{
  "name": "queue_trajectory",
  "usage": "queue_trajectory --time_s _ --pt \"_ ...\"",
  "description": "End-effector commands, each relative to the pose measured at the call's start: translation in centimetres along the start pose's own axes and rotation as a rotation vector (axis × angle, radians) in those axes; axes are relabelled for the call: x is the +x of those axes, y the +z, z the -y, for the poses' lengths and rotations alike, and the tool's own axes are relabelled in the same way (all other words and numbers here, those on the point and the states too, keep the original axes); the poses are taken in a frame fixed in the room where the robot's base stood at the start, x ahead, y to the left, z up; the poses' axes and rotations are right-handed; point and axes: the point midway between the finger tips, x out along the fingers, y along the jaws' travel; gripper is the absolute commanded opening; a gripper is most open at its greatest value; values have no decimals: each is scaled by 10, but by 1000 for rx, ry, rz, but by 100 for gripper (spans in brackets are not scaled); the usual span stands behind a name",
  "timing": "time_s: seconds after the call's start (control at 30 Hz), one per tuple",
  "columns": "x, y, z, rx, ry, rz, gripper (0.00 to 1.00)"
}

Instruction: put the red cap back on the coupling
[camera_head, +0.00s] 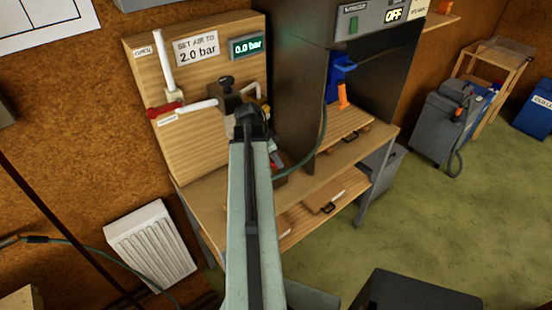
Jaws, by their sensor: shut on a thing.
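My arm reaches up from the bottom middle to the bench in front of the wooden panel (202,135). My gripper (276,158) is partly hidden behind my arm, low over the bench. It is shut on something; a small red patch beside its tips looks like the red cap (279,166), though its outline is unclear. A red part (165,108) with white pipes sits at the panel's left; I cannot tell if it is a handle. Brown and brass fittings (228,98) stand behind my arm's upper end. I cannot make out the coupling for certain.
A sign on the panel (197,50) reads "SET AIR TO 2.0 bar", and a display (246,46) reads 0.0 bar. A dark cabinet with a blue and orange tool (341,80) stands right of the panel. A green hose (312,160) crosses the bench (350,158).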

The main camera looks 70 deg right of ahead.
Motion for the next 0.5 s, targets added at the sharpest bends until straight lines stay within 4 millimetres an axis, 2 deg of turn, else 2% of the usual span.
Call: queue_trajectory --time_s 0.47,0.5 --pt "11 6 0 -1 0 0 0" --pt "10 5 0 -1 0 0 48"
